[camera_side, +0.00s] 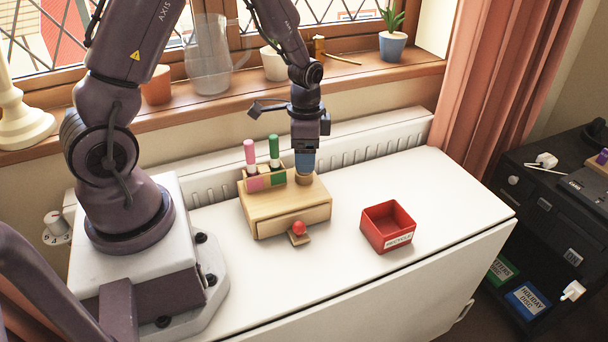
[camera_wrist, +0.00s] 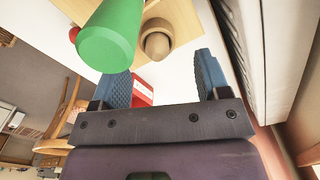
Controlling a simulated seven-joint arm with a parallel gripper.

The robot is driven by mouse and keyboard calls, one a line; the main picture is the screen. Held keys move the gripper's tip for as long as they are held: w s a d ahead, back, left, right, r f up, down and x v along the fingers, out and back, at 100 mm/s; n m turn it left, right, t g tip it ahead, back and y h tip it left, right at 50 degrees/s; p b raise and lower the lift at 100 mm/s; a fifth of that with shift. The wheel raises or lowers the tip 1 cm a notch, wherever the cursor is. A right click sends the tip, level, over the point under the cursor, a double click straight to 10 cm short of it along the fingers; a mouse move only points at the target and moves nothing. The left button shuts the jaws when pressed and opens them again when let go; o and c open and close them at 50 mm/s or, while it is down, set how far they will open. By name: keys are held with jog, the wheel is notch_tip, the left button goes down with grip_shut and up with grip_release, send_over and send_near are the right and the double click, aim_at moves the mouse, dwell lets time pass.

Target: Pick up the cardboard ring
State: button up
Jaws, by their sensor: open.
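A small brown cardboard ring (camera_side: 304,180) sits on the right part of the wooden box's top. It also shows at the top of the wrist view (camera_wrist: 158,24), with a rounded tan shape in its middle; I cannot tell whether that is its hollow or a peg. My gripper (camera_side: 304,168) points down just above the ring in the side view and partly covers it. In the wrist view, its two blue fingers (camera_wrist: 164,66) stand apart with nothing between them. The ring lies beyond the fingertips there, within the gap's width.
The wooden box (camera_side: 292,220) has a drawer with a red knob (camera_side: 299,228). A pink marker (camera_side: 250,153) and a green marker (camera_side: 274,149) stand in its holder, close left of my gripper. A red bin (camera_side: 373,237) stands to the right. The white tabletop (camera_side: 440,195) is clear around it.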

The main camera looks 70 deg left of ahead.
jog(key=f, duration=0.4)
jog(key=shift+s+f, duration=0.2)
jog(key=shift+f, duration=0.2)
jog(key=c, duration=0.9)
